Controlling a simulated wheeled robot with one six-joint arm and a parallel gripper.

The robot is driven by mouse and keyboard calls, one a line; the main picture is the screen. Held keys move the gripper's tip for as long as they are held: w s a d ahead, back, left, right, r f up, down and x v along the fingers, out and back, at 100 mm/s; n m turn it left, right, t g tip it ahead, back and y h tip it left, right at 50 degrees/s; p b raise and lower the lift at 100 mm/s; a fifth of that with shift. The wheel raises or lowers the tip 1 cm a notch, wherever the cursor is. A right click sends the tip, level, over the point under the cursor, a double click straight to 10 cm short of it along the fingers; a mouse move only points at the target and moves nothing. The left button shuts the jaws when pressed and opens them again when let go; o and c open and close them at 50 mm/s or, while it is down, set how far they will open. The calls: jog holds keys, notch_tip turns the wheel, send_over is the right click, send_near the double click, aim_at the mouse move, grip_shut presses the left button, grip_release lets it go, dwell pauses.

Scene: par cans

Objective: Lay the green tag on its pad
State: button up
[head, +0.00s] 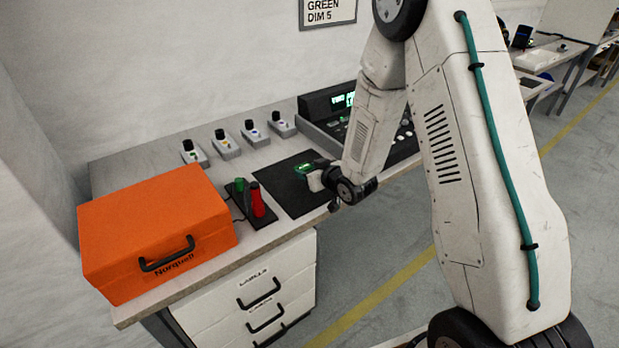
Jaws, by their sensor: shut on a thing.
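My gripper (314,178) is over the black mat (292,199) on the bench, near its right part. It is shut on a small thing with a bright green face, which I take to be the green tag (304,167). The fingers and the arm hide part of it. I cannot tell whether it touches the mat. No separate pad for the tag stands out; the black mat is the largest bare dark surface near the gripper.
Left of the mat, a green piece (239,185) and a red piece (257,201) stand on a small dark base. An orange case (150,225) fills the bench's left end. Several small knob boxes (225,146) line the back. A console (336,108) stands behind my arm.

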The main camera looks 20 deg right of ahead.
jog(key=shift+f, duration=1.4)
jog(key=shift+f, duration=0.15)
jog(key=o, duration=0.9)
jog(key=shift+o, duration=0.2)
